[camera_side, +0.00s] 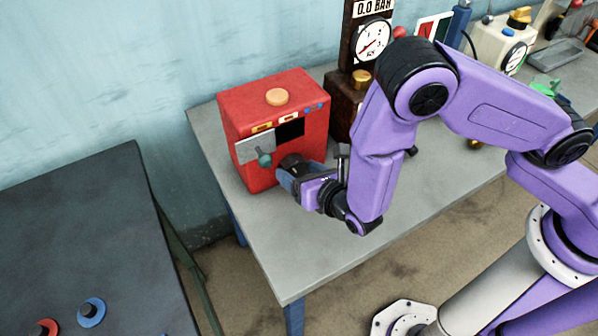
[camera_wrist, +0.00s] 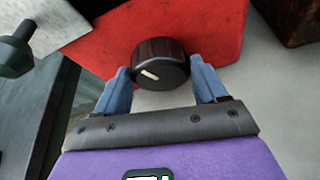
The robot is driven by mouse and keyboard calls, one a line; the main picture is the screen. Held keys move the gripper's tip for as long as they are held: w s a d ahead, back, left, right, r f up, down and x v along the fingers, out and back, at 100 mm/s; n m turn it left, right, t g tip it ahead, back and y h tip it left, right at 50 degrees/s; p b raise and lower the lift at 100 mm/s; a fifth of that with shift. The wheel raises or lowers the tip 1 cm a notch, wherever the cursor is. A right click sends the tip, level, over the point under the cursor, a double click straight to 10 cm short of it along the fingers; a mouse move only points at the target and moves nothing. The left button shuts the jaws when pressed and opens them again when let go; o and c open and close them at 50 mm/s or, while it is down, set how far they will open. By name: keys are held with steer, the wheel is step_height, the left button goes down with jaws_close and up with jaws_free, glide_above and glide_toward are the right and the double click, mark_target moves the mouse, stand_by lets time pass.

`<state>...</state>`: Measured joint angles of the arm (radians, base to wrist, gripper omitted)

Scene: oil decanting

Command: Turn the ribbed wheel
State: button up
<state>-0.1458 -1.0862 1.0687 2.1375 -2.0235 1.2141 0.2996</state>
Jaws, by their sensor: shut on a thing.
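The ribbed wheel (camera_wrist: 160,62) is a black knob with a pale pointer line, on the front of a red box (camera_side: 290,160). In the wrist view the pointer line sits on its left part, slanting down to the right. The wheel also shows in the side view (camera_side: 291,162), partly covered by my gripper. My gripper (camera_wrist: 165,78) has its two blue fingers on either side of the wheel and is shut on it. In the side view my gripper (camera_side: 287,176) reaches the lower front of the red box from the right.
A grey plate with a dark green knob (camera_side: 264,158) sticks out left of the wheel, close by. The box has a dark opening (camera_side: 290,130) and an orange top button (camera_side: 277,97). A gauge stand (camera_side: 346,105) stands behind. The grey table (camera_side: 290,255) is clear in front.

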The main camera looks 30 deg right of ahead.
steer(key=shift+d+m+y, duration=0.15)
steer(key=shift+m+y, duration=0.75)
steer(key=shift+m, duration=0.3)
steer(key=o, duration=1)
steer(key=shift+o, duration=0.2)
steer(key=v, duration=1.7)
steer(key=shift+s+f, duration=0.15)
steer(key=shift+s, duration=0.15)
steer(key=shift+d, duration=0.1)
